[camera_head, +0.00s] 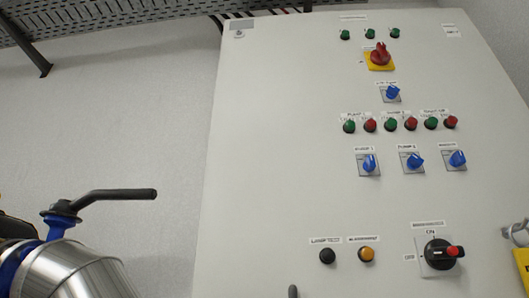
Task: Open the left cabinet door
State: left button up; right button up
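A large pale grey cabinet (270,150) fills the middle and right of the head view. Its front carries rows of lamps, buttons and switches. No seam between a left and a right door is clear, so I cannot tell where the left door ends. A small dark rounded piece (293,291) shows at the bottom edge; it is cut off and I cannot tell what it is. A metal latch or lock fitting (515,232) is at the right edge. Neither of my grippers can be made out.
A silver-clad pipe (75,275) with a blue valve and black lever (115,196) stands at the lower left, apart from the cabinet. A red rotary switch (380,55) and a black one (438,253) stick out from the front. A cable tray (90,20) runs overhead.

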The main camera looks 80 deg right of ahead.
aim_at(285, 181)
jog(key=u, duration=0.15)
jog(key=i, duration=1.8)
jog(key=z, duration=5)
jog(key=i, duration=0.75)
jog(key=u, duration=0.45)
